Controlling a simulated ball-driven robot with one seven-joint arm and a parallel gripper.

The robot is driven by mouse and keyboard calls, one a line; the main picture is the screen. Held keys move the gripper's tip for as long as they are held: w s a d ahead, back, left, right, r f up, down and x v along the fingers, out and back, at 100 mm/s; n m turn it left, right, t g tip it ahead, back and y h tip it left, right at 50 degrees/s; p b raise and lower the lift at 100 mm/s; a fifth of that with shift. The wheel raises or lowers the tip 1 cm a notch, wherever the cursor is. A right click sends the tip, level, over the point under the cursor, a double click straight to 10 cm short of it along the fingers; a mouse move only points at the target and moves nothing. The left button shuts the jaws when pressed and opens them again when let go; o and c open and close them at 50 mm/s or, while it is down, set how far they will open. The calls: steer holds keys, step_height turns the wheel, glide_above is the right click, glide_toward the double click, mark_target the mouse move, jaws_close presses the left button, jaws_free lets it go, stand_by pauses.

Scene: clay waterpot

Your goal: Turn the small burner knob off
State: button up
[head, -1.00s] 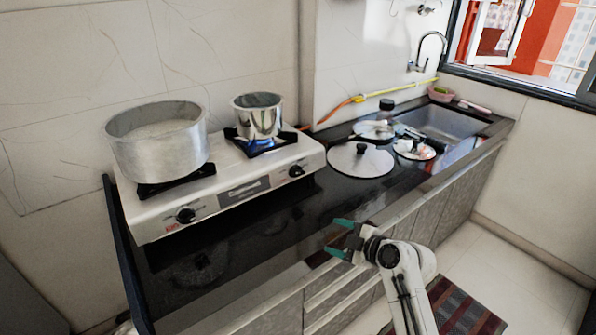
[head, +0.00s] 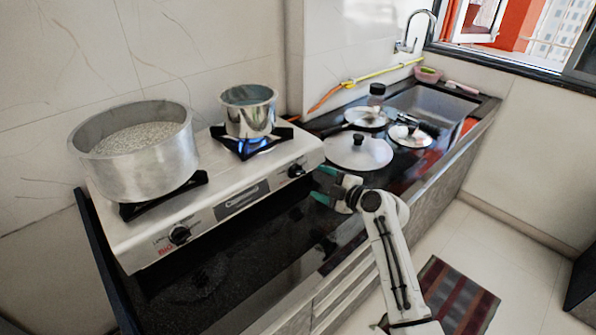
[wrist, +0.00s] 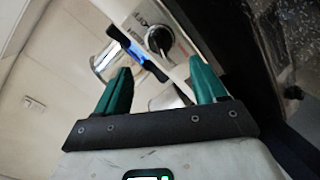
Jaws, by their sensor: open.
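The small burner knob (head: 296,171) is a round black knob at the right end of the steel stove's front panel. A black knob with lettering beside it shows in the wrist view (wrist: 158,38), beyond and between my fingertips. A blue flame (head: 254,143) burns under the small steel pot (head: 249,118) on the right burner. My gripper (head: 322,185) has green fingers, spread apart with nothing between them. It is just right of the small burner knob and slightly lower in the head view, apart from it. The wrist view shows both fingers (wrist: 160,64).
A large pot (head: 140,165) stands on the left burner, above the other knob (head: 179,234). Lids (head: 358,154) lie on the black counter to the right, before the sink (head: 440,105). The counter strip before the stove (head: 235,245) is clear.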

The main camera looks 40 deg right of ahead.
mark_target(301, 174)
steer(key=p+x, duration=0.1)
steer(key=x, duration=0.8)
steer(key=shift+w, duration=0.2)
steer(key=shift+c, duration=0.3)
steer(key=c, duration=1)
